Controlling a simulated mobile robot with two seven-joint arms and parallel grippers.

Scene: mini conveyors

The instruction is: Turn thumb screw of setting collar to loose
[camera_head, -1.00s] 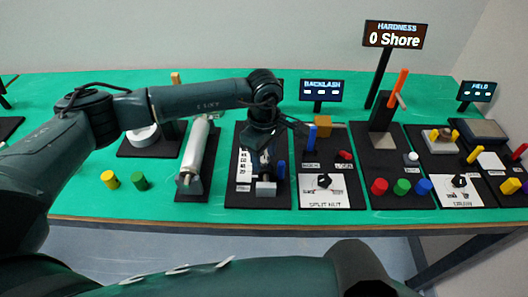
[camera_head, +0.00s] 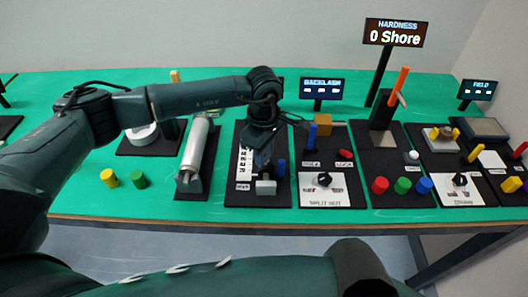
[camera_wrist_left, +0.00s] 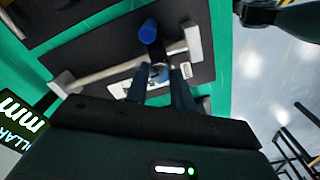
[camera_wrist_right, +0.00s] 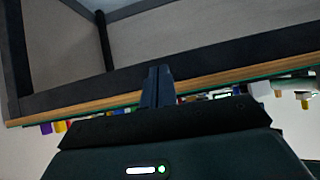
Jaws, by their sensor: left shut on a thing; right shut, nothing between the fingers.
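The setting collar station is a black board (camera_head: 230,199) with a white printed scale (camera_head: 244,163) and a grey end block (camera_head: 265,187). My left gripper (camera_head: 264,160) points down over it. In the left wrist view a pale rod (camera_wrist_left: 110,71) runs between two end blocks, and the left fingers (camera_wrist_left: 159,76) are shut on a small part at the rod, apparently the collar's thumb screw (camera_wrist_left: 158,72). The fingers and wrist hide most of the collar. My right gripper (camera_wrist_right: 158,86) is shut and empty, well away from the station; it is outside the head view.
A blue post (camera_wrist_left: 148,30) stands close beside the rod. A grey cylinder device (camera_head: 194,150) stands left of the station, and the split-nut board (camera_head: 340,201) is right of it. Yellow (camera_head: 109,178) and green (camera_head: 138,179) cylinders lie left. The table's front edge (camera_head: 230,221) is near.

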